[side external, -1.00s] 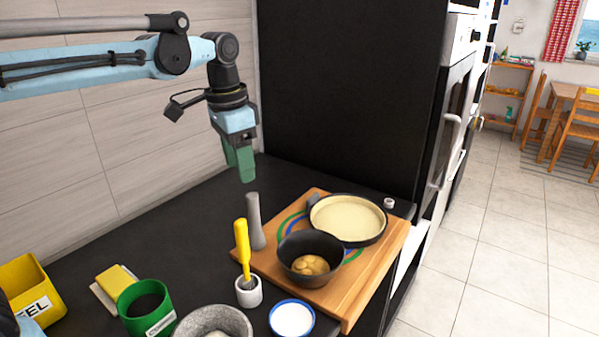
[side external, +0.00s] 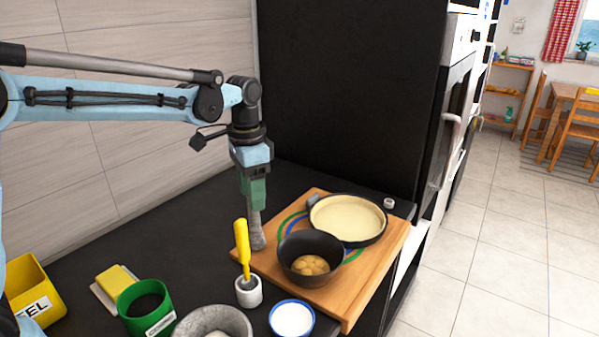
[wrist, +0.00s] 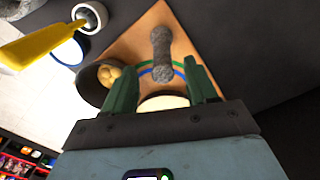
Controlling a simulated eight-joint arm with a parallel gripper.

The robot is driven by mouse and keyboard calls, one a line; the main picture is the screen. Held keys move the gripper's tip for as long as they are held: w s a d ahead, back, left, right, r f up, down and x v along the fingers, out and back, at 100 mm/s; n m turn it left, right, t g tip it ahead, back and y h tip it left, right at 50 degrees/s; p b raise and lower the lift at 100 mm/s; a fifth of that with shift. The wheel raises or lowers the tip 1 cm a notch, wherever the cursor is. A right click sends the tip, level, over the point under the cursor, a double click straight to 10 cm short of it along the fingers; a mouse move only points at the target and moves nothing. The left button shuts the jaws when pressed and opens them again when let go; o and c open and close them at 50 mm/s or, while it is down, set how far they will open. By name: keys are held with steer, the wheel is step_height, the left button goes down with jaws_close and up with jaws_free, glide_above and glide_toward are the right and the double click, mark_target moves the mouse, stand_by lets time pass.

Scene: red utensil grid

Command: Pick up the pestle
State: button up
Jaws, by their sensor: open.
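The pestle (side external: 257,233) is a grey, stone-like rod standing upright on the left corner of the wooden board. In the side view my gripper (side external: 254,206) points down over it, its green fingers covering the pestle's upper end. In the wrist view the pestle (wrist: 161,50) shows in line with the gap between the two green fingers (wrist: 163,85), which are apart. The gripper is open. I cannot tell whether a finger touches the pestle.
A dark pot (side external: 291,267) with round items and a cream-filled pan (side external: 386,236) stand on the wooden board (side external: 346,309). A yellow-handled utensil (side external: 242,243) stands in a white cup (side external: 249,295) close to the pestle. A stone mortar (side external: 243,323) is at the front.

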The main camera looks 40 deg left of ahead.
mark_target(255, 222)
step_height(255, 222, down, 5)
steer(key=shift+w+a+r, duration=0.1)
steer(key=shift+w, duration=0.05)
jaws_close()
stand_by(0.4)
steer(key=shift+r, duration=0.1)
